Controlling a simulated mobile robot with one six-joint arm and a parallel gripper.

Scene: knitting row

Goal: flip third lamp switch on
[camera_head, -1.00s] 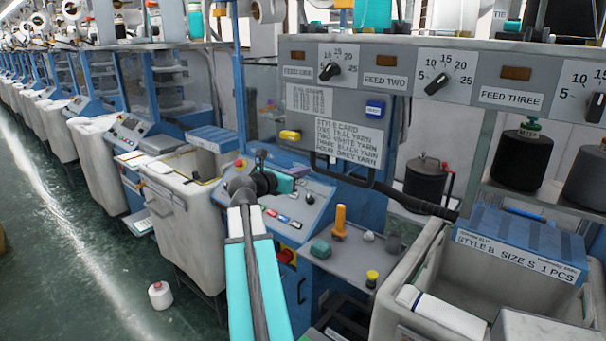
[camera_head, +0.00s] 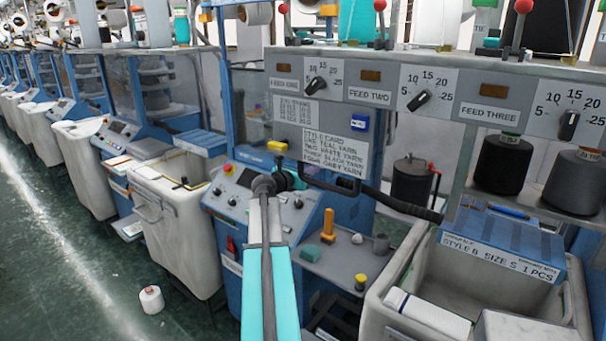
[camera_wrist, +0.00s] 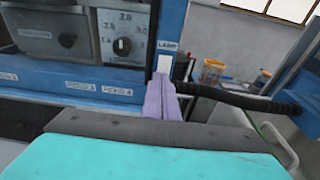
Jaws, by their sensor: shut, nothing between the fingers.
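In the wrist view a small blue label reading LAMP (camera_wrist: 168,46) sits on a blue post, with a white switch plate (camera_wrist: 165,63) just below it. My gripper (camera_wrist: 164,82) is shut and empty, its pale purple fingers pointing at the plate and covering its lower part. I cannot tell whether the fingers touch it, nor which way the switch is set. In the head view my gripper (camera_head: 300,181) shows as a small teal and dark end in front of the blue machine. The lamp switch cannot be made out there.
A dark padded bar (camera_head: 400,202) runs right of my gripper, and also shows in the wrist view (camera_wrist: 240,98). A grey feed panel (camera_head: 450,100) with dials hangs above. A small shelf (camera_head: 345,262) with an orange-handled tool and bins (camera_head: 190,230) stand nearby.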

